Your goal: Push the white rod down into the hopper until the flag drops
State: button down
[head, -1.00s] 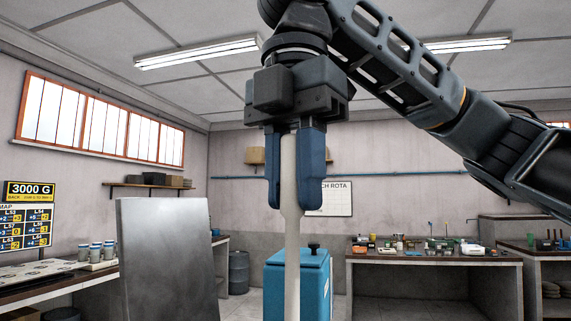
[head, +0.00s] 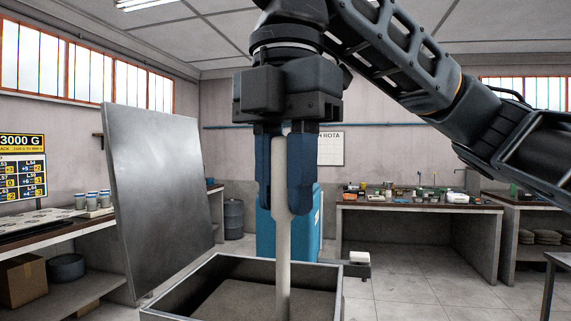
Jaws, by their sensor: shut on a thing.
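The white rod (head: 283,250) hangs upright from my gripper (head: 286,200), whose two blue fingers are shut on its upper part. The rod reaches down in front of or into the open square hopper (head: 170,310) at the bottom of the head view. Grey-brown material (head: 240,300) shows inside the hopper. The rod's lower end runs to the picture's bottom edge, so I cannot tell how deep it goes. A small white piece on a dark bracket (head: 358,260) sits at the hopper's right rim; I cannot tell if it is the flag.
A tall grey metal panel (head: 155,190) leans up behind the hopper's left side. A blue cabinet (head: 265,235) stands behind the rod. Workbenches line the left and right, with small items on the right bench (head: 420,206). Bare floor (head: 410,285) shows to the right.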

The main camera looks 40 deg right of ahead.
aim_at(286, 221)
jog(key=shift+f+b, duration=1.05)
jog(key=shift+f, duration=1.55)
jog(key=shift+f+b, duration=0.3)
jog(key=shift+f, duration=0.35)
notch_tip(286, 221, up, 6)
jog(key=p, duration=0.6)
jog(key=shift+f, duration=0.1)
jog(key=shift+r, duration=4.15)
